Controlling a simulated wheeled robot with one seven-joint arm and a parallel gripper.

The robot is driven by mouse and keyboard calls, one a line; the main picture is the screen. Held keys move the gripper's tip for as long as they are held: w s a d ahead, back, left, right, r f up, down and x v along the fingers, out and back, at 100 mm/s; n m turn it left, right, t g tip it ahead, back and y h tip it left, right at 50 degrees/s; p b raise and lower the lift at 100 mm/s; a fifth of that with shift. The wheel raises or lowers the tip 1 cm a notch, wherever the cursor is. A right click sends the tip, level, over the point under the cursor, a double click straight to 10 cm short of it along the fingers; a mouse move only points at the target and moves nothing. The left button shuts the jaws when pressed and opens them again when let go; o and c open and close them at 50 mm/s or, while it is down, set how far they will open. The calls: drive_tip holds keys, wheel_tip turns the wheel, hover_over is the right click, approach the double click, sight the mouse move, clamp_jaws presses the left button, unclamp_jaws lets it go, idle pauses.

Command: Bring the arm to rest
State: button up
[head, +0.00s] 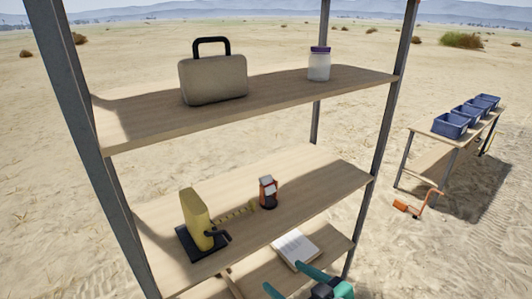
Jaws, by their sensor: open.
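My gripper (282,276) shows at the bottom edge, right of centre. Its two teal fingers point up and left and stand apart, with nothing seen between them. Its dark wrist part is cut off by the frame edge. In the picture it lies in front of the low shelf, just below a white book or stack of papers (296,247). The rest of my arm is out of view. I cannot tell how far the fingers are from the shelf.
A metal-post shelf unit (240,112) stands close ahead. It holds a beige case (213,80), a purple-lidded jar (319,64), a yellow device (196,218) and an orange-and-black item (268,192). Blue bins (450,125) stand on a table at right; an orange tool (408,209) lies on open sand.

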drive_tip(key=s+a+f+m+t+h, duration=0.1)
drive_tip(key=s+a+f+m+h, duration=0.3)
drive_tip(key=f, duration=0.6)
drive_tip(key=s+d+f+m+t+h, duration=0.1)
drive_tip(key=s+f+m+t+h, duration=0.15)
drive_tip(key=s+f+m, duration=0.5)
drive_tip(key=s+a+n, duration=0.1)
drive_tip(key=s+n, duration=0.1)
drive_tip(key=s, duration=0.7)
drive_tip(key=s+a+r+n+h, duration=0.1)
drive_tip(key=s+n, duration=0.1)
drive_tip(key=s, duration=0.8)
drive_tip(key=shift+s+a+r+t, duration=0.2)
drive_tip(key=shift+a+r+t, duration=0.1)
drive_tip(key=shift+t, duration=0.15)
drive_tip(key=shift+h, duration=0.25)
